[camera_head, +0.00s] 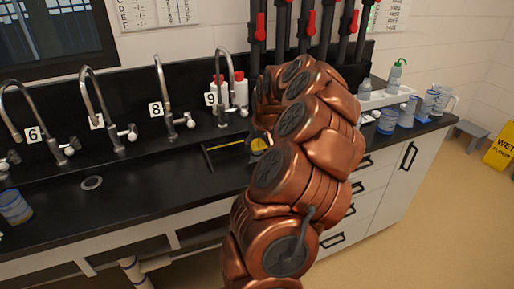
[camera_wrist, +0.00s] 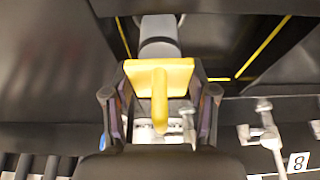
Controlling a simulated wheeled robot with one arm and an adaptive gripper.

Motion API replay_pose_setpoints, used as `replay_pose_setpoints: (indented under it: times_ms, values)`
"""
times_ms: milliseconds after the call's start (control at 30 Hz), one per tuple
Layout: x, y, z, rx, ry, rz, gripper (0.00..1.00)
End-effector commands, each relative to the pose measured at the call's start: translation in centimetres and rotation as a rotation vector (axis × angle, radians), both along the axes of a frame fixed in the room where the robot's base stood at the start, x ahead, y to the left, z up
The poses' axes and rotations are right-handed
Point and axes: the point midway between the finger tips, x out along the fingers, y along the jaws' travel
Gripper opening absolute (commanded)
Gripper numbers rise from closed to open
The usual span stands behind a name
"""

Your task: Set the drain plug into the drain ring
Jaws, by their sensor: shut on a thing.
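The drain plug (camera_wrist: 160,92) is a yellow piece with a rounded yellow peg, between the two fingers in the wrist view. My gripper (camera_wrist: 159,98) is shut on it. In the head view a yellow part (camera_head: 259,144) shows beside my copper arm, above the counter near the tap marked 9; most of my gripper is hidden there. A small grey ring with a dark middle (camera_head: 92,182), which looks like the drain ring, lies in the black counter to the left, well apart from my gripper. A grey piece (camera_wrist: 160,37) shows beyond the plug; I cannot tell what it is.
A dark recess with a yellow edge (camera_head: 225,146) is in the counter beside my arm. Several numbered taps line the back, including one (camera_head: 172,85) by number 8. Red-capped bottles (camera_head: 240,90) stand behind my arm. A blue-banded cup (camera_head: 15,207) stands far left.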

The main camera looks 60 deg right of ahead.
Motion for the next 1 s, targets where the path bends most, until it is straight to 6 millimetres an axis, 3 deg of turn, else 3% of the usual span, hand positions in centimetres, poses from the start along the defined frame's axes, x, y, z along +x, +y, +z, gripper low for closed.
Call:
replay_pose_setpoints:
  times_ms: [167,733,767,833,1000]
  values:
    - [0.0,0.1,-1.9,0.002,0.001,0.002,0.04]
    - [0.0,0.0,-2.6,0.000,-0.002,0.000,0.04]
    - [0.0,0.0,-2.5,0.000,-0.001,0.000,0.60]
    - [0.0,0.0,-2.5,0.000,-0.001,0.000,0.67]
    - [0.0,0.0,-2.5,0.000,-0.001,0.000,0.67]
